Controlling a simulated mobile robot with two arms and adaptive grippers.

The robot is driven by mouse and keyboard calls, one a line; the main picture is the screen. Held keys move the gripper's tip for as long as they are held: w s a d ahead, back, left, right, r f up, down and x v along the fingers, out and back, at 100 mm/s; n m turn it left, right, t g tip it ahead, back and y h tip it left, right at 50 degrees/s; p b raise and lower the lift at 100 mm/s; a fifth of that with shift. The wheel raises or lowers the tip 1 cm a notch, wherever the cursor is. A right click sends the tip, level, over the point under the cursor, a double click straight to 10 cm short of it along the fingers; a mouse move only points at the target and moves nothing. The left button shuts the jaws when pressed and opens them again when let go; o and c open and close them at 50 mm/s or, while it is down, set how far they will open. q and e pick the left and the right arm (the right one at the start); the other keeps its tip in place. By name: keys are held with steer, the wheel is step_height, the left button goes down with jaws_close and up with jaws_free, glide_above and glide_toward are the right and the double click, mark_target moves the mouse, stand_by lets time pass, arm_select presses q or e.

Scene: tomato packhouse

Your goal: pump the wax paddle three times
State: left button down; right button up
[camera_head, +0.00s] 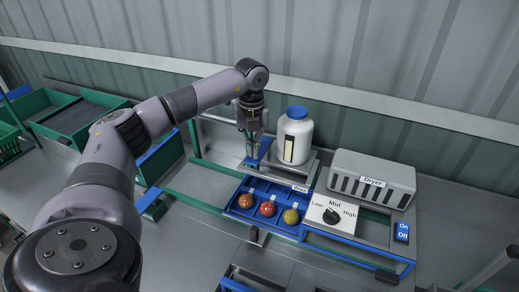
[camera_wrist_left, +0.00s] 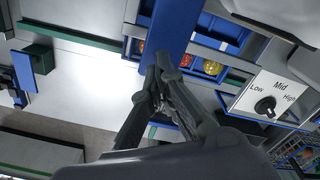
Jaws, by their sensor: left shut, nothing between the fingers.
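The blue wax paddle (camera_head: 263,150) sticks out to the left of the white wax bottle (camera_head: 303,128), which has a blue cap. In the left wrist view the paddle is a blue strip (camera_wrist_left: 168,28) running down to the fingertips. My left gripper (camera_head: 251,150) points down at the paddle, shut and empty. In the left wrist view its fingertips (camera_wrist_left: 163,62) overlap the paddle's near end. I cannot tell whether they touch it. My right gripper is not in view.
A blue tray (camera_head: 272,187) with several tomatoes lies below the bottle. To the right are a Low-Mid-High dial (camera_head: 331,215), the dryer (camera_head: 372,180) and a blue On/Off switch (camera_head: 402,232). Green crates (camera_head: 77,117) stand at the left. A corrugated wall (camera_head: 390,50) closes the back.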

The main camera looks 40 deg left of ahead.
arm_select(q)
step_height(320, 180, up, 5)
steer(key=p, duration=0.4)
steer(key=shift+r, duration=0.15)
stand_by(0.4)
